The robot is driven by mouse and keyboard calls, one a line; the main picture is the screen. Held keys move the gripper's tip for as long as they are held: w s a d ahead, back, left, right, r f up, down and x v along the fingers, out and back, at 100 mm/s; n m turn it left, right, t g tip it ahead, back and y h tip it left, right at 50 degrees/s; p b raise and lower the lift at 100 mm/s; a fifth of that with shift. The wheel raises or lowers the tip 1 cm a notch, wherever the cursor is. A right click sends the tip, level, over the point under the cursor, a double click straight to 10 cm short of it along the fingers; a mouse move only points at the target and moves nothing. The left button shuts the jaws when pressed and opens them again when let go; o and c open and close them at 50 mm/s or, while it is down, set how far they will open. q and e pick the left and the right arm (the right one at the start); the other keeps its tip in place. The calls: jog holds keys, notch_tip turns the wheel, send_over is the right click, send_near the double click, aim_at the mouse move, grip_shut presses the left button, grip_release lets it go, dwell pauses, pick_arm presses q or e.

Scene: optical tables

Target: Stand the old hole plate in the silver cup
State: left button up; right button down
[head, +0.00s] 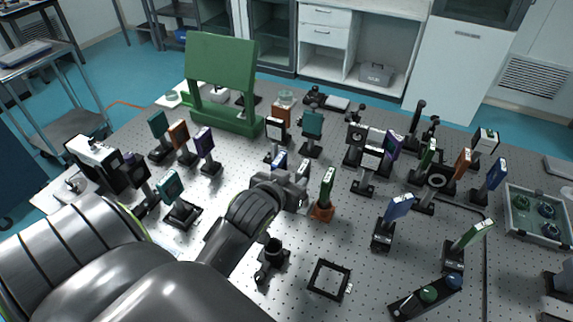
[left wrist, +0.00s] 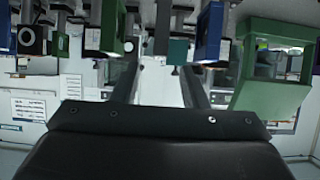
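My left gripper (head: 288,188) reaches in over the middle of the perforated table. In the left wrist view its two fingers (left wrist: 158,82) stand apart with nothing held between them. Beyond them, upright plates hang upside down in the picture. I cannot tell which is the old hole plate. No cup is clearly recognisable as silver. My right gripper is not in view.
A green plate in an orange base (head: 323,208) stands just right of my left gripper. A black post holder (head: 271,258) and a square black frame (head: 345,290) are at the front. A large green panel (head: 221,62) stands behind. A tray with round items (head: 511,226) is right.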

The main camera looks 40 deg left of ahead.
pick_arm(q)
jog(key=shift+v, duration=1.2)
jog(key=shift+s+f, duration=0.1)
jog(key=shift+f, duration=0.05)
